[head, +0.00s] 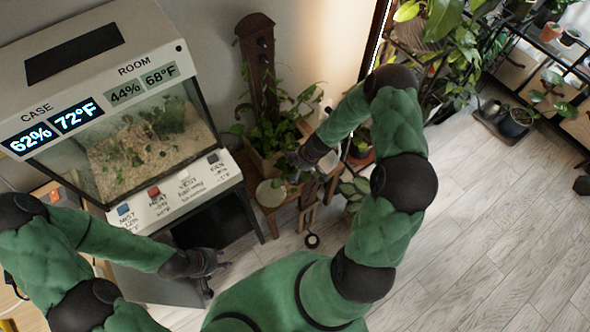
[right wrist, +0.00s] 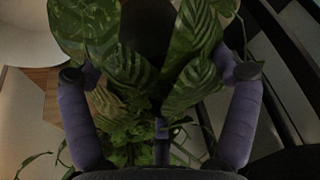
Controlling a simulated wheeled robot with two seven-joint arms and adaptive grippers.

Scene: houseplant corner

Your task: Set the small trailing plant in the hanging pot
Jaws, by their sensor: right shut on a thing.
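My right gripper (head: 300,163) is low among leafy plants beside a wooden stand. In the right wrist view its two purple fingers (right wrist: 160,75) stand either side of a leafy plant (right wrist: 135,65) with broad striped leaves and are shut on it; leaves hide the pot and the grip. Finer foliage (right wrist: 125,125) shows below. I cannot tell for sure that the held plant is the small trailing one. Trailing greenery (head: 268,135) spills over a wooden planter (head: 262,167). I cannot make out the hanging pot. My left gripper (head: 207,266) is by the terrarium cabinet, its fingers too dark to read.
A glass terrarium (head: 150,140) with a control panel (head: 180,190) stands at left. A tall wooden post (head: 258,55) rises behind the planter. A round pale green thing (head: 270,193) is in front of it. Plant shelves (head: 540,65) are at upper right. The floor (head: 490,220) at right is clear.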

